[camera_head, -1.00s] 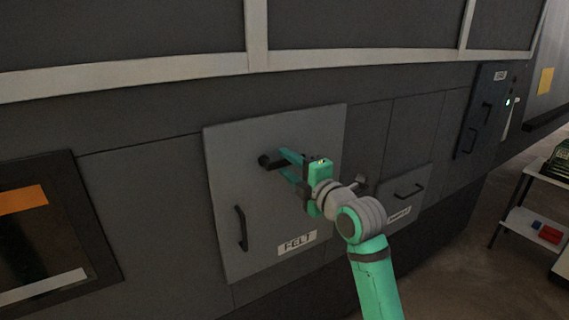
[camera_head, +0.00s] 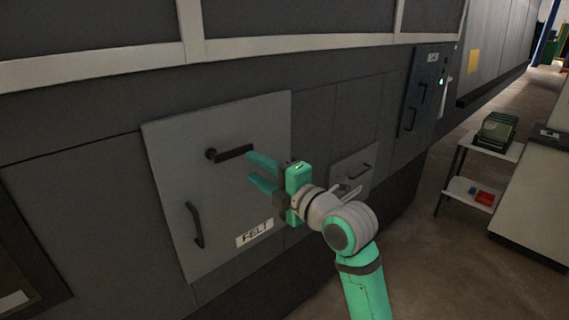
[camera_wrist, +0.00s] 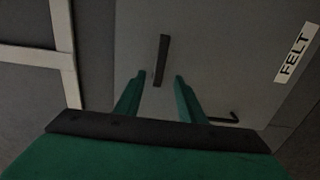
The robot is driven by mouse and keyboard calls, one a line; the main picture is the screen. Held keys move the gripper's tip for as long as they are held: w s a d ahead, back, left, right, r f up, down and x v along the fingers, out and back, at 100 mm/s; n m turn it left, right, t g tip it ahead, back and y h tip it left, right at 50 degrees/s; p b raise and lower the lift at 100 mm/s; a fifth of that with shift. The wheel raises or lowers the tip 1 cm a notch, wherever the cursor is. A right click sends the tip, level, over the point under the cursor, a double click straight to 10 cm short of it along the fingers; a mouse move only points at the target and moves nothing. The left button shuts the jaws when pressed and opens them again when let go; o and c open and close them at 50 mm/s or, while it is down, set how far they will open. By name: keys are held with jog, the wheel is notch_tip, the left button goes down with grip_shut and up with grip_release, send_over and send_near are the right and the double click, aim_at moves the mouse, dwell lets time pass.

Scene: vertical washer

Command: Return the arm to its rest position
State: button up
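My green arm reaches up from the bottom of the head view. My gripper (camera_head: 254,172) is open, its two fingers apart with nothing between them. It points left at the grey panel (camera_head: 180,135) labelled FELT. A dark bar handle (camera_head: 232,153) sticks out near the top of this panel, just left of the fingertips and apart from them. In the wrist view the bar handle (camera_wrist: 161,60) lies ahead of the open fingers (camera_wrist: 152,92). A second, bracket-shaped handle (camera_head: 195,225) is at the panel's lower left. The panel looks flush with the machine wall.
A smaller panel with a handle (camera_head: 360,172) is right of my gripper. A dark blue cabinet door (camera_head: 421,90) is farther right. A white cart (camera_head: 490,148) with green crates stands at the right. Open floor (camera_head: 430,260) lies right of my arm.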

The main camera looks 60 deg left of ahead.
jog(key=w+d+f+m+t+h, duration=0.1)
jog(key=w+d+f+m+t, duration=0.7)
jog(key=f+m, duration=0.25)
jog(key=w+d+f+m+t+h, duration=0.1)
jog(key=w+d+f+m+t, duration=0.55)
jog(key=d+f+m, duration=0.4)
jog(key=s+d+f+m+t+h, duration=0.2)
jog(key=s+d+f+m+h, duration=0.1)
jog(key=d+f+m+h, duration=0.25)
jog(key=s+d+f+m+t+h, duration=0.25)
jog(key=d+f+m, duration=0.25)
jog(key=d+f, duration=0.3)
jog(key=s+d+f+m+h, duration=0.3)
jog(key=s+d+f, duration=0.1)
jog(key=s+d, duration=0.35)
jog(key=s+d+f+m+h, duration=0.2)
jog(key=s+d+f+h, duration=0.15)
jog(key=s+d, duration=0.4)
jog(key=s+d+m+g+h, duration=0.1)
jog(key=s+d, duration=0.5)
jog(key=s, duration=0.4)
jog(key=shift+r, duration=0.45)
jog(key=shift+w, duration=0.1)
jog(key=shift+c, duration=0.6)
